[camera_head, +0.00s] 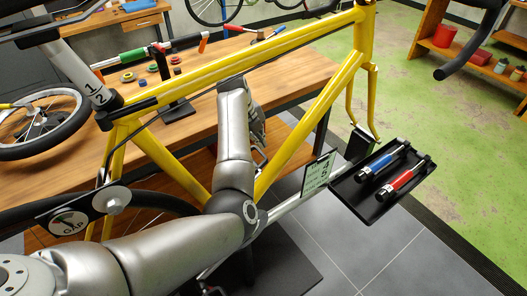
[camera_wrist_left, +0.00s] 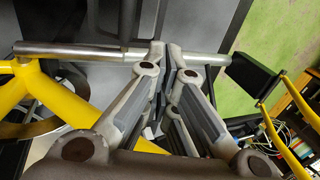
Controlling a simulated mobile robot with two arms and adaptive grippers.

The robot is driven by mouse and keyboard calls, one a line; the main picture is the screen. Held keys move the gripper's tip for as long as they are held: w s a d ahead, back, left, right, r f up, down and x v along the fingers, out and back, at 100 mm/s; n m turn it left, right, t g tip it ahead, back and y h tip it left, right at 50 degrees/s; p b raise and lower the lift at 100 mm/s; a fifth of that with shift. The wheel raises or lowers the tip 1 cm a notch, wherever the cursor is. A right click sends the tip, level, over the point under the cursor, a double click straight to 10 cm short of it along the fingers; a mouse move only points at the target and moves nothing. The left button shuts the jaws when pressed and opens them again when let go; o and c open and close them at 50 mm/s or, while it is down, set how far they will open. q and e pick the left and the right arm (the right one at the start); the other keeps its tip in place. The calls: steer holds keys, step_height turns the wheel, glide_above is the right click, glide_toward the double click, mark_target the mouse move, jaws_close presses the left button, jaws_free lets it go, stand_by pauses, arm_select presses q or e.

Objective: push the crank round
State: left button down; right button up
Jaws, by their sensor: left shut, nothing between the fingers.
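The yellow bicycle frame (camera_head: 230,71) spans the head view, and a yellow tube (camera_wrist_left: 40,92) of it shows in the left wrist view. I cannot make out the crank; my left arm covers the frame's lower middle. My right gripper is not in view.
A black tray (camera_head: 372,214) with a blue and a red tool (camera_head: 401,181) sits at right beside a small sign (camera_head: 318,174). A wooden workbench (camera_head: 215,105) with small items stands behind. A round gauge (camera_head: 69,222) is at lower left. Open floor lies at right.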

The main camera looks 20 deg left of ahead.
mark_target(264, 158)
arm_select(q)
steer(key=x, duration=0.6)
steer(key=shift+w+f, duration=0.25)
steer(key=shift+f, duration=0.45)
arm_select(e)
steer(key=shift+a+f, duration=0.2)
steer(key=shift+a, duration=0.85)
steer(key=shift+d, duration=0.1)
